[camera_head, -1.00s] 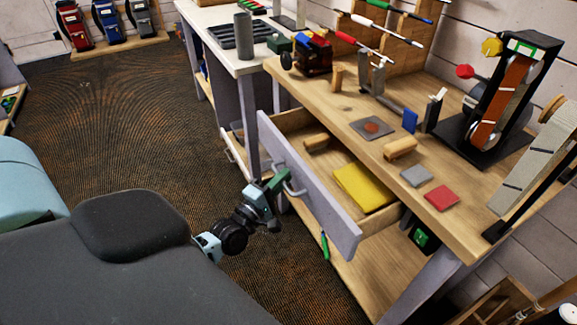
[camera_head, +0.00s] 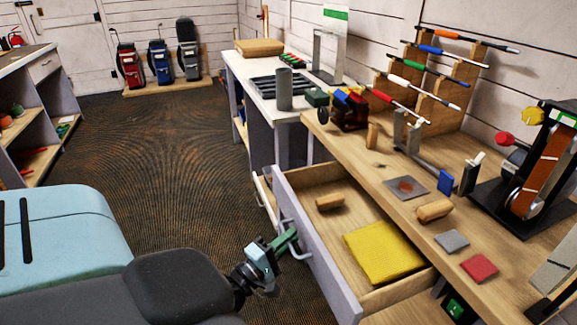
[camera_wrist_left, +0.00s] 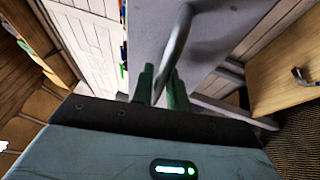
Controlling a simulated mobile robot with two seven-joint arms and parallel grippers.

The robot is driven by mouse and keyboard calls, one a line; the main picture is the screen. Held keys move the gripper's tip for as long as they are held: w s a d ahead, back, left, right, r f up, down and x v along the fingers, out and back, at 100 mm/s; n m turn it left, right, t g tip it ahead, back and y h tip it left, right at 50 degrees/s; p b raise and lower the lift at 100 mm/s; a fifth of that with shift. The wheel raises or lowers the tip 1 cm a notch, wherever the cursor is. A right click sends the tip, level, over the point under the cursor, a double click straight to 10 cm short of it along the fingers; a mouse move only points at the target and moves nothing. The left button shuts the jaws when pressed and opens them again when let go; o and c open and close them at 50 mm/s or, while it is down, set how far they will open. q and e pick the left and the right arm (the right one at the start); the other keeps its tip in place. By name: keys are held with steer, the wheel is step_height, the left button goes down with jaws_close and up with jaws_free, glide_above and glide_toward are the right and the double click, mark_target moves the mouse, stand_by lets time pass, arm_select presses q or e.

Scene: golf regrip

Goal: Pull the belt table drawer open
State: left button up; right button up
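The belt table (camera_head: 400,165) has a wooden top, and its drawer stands well open, with a grey-lilac front (camera_head: 318,255). The drawer holds a yellow cloth (camera_head: 383,250) and a small wooden block (camera_head: 330,202). My left gripper (camera_head: 287,240) is at the metal bow handle (camera_head: 301,252) on the drawer front. In the left wrist view its green fingers (camera_wrist_left: 160,88) stand on both sides of the handle bar (camera_wrist_left: 176,48) and look shut on it. The exact contact is partly hidden. My right gripper is not in view.
On the table top are a belt sander (camera_head: 520,165), a red pad (camera_head: 479,267), a grey pad (camera_head: 452,242) and a wooden roller (camera_head: 435,210). A white bench (camera_head: 268,105) stands behind. The carpet floor (camera_head: 165,150) at left is clear.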

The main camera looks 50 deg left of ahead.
arm_select(q)
steer(key=shift+s, duration=0.15)
steer(key=s+f+b, duration=0.1)
steer(key=s, duration=0.6)
steer(key=shift+s+f, duration=0.15)
steer(key=shift+s, duration=0.1)
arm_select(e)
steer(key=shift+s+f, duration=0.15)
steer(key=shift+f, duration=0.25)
arm_select(q)
steer(key=shift+d, duration=0.1)
